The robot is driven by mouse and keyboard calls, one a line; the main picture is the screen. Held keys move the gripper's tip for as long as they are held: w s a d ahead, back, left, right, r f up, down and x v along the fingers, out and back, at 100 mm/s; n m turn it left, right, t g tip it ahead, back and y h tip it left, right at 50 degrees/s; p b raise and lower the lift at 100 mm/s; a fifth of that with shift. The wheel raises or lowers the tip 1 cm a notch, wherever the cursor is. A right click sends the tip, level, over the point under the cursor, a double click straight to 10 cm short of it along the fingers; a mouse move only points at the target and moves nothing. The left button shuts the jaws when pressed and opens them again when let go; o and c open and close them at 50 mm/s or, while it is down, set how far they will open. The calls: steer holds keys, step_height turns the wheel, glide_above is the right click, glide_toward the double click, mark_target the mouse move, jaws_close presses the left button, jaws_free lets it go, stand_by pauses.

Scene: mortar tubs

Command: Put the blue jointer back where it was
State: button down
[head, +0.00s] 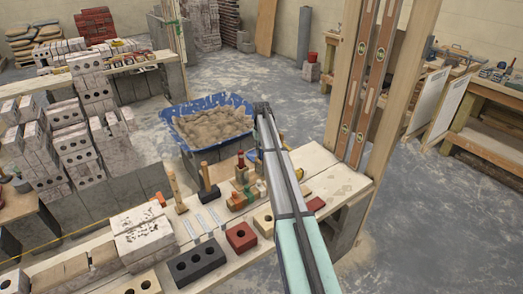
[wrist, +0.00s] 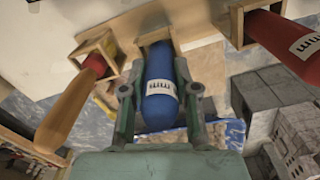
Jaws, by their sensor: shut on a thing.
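The blue jointer (wrist: 160,70) shows in the wrist view as a rounded blue handle with a white label. My gripper (wrist: 160,92) is shut around it, one finger on each side. The handle's far end is at a small wooden holder (wrist: 153,37); I cannot tell whether it sits in it or only lies in front of it. The jointer's metal part is hidden. In the head view my gripper (head: 262,108) is at the right edge of the blue mortar tub (head: 246,102) in the picture, and the jointer cannot be made out.
In the wrist view, a wood-handled tool with a red collar (wrist: 58,115) is close on the left and a red-handled tool (wrist: 285,42) close on the right, each at a wooden holder. The head view shows a bench (head: 338,184) with bricks, mallets and small blocks, and wooden uprights (head: 345,85) at right.

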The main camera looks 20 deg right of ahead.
steer(key=shift+f, duration=0.1)
steer(key=c, duration=0.8)
jaws_free()
